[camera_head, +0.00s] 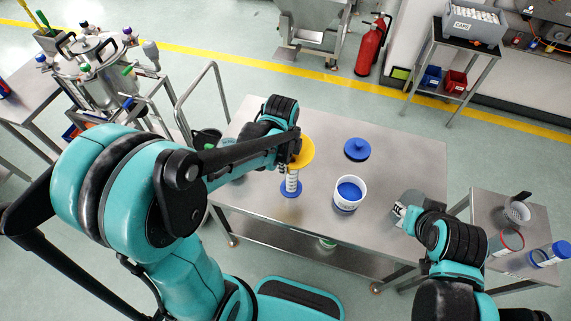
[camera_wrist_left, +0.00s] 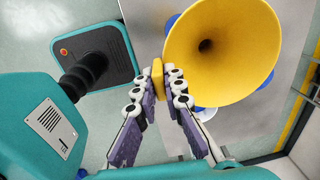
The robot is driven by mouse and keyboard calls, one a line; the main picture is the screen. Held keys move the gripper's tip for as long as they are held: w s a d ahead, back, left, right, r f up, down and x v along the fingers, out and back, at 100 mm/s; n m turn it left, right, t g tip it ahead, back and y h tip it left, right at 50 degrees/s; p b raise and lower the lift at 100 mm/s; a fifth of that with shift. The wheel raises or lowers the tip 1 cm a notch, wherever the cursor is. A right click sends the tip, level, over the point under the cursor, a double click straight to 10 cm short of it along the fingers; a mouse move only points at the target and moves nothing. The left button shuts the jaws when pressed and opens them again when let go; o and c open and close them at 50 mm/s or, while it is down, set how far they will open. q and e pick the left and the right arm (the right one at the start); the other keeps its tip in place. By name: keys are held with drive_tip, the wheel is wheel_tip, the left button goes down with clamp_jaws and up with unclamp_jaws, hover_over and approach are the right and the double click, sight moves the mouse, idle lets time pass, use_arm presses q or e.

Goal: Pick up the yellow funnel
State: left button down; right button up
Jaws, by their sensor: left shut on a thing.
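The yellow funnel (camera_head: 303,152) is at my left gripper (camera_head: 289,150), over the left part of the steel table. In the left wrist view the funnel (camera_wrist_left: 240,75) shows its wide mouth and dark centre hole. My left gripper (camera_wrist_left: 158,85) is shut on a yellow part at the funnel's edge. A white graduated cylinder (camera_head: 292,184) with a blue base stands below the funnel in the head view; I cannot tell whether they touch. My right gripper (camera_head: 408,213) is by the table's right end; its fingers are too unclear to read.
On the steel table (camera_head: 405,160) are a white tub (camera_head: 348,206) with blue contents and a blue lid (camera_head: 357,149). A small side table (camera_head: 535,210) at right holds several containers. A metal vessel (camera_head: 107,72) stands at left. The table's back right is clear.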

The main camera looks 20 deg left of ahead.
use_arm(q)
wheel_tip(320, 180, up, 6)
drive_tip(key=s+p, duration=0.1)
drive_tip(key=p, duration=0.1)
drive_tip(key=s+p, duration=0.1)
drive_tip(key=s, duration=1.2)
drive_tip(key=shift+s, duration=0.3)
